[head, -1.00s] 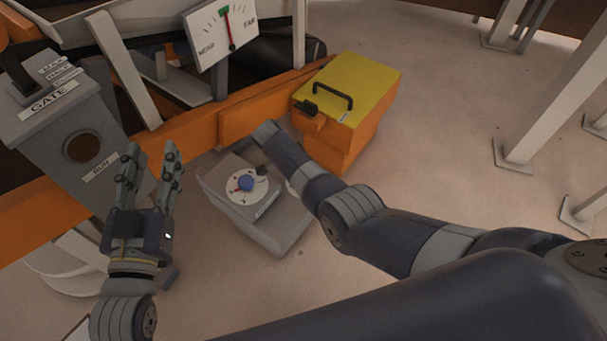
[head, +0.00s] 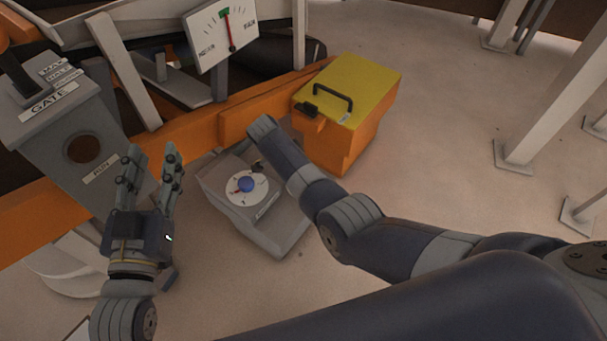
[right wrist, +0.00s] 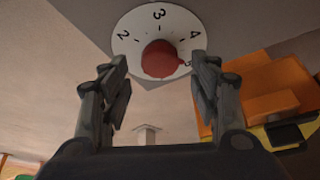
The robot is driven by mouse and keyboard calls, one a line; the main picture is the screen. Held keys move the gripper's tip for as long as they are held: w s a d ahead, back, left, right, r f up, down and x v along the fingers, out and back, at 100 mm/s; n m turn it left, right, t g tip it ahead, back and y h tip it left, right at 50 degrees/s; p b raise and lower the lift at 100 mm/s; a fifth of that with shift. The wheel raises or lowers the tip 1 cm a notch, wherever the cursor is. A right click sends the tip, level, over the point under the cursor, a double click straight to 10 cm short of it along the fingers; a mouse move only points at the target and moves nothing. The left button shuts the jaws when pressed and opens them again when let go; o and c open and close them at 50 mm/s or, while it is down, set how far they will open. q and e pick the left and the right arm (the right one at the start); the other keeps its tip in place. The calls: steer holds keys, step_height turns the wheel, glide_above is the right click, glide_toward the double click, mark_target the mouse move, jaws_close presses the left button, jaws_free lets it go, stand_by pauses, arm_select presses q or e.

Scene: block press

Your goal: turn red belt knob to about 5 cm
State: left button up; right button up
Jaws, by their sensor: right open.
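The red belt knob (right wrist: 160,60) shows in the right wrist view on a white dial (right wrist: 128,38) with the numbers 2, 3 and 4. Its pointed nose aims right and slightly down, by a partly hidden 5. My right gripper (right wrist: 167,75) is open, its fingers on either side of the knob's lower part; I cannot tell whether they touch it. In the head view my right arm hides this knob and gripper. My left gripper (head: 148,165) is open and empty, left of a grey box (head: 262,228) with a blue knob (head: 246,184).
An orange box with a yellow lid (head: 350,85) and black handle stands behind my right forearm. A grey GATE post (head: 65,125) stands at left. A gauge (head: 222,35) with a red needle is at the top. Open floor (head: 440,120) lies to the right.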

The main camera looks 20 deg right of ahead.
steer(key=v, duration=0.4)
steer(key=shift+a+r, duration=0.1)
steer(key=shift+r, duration=0.2)
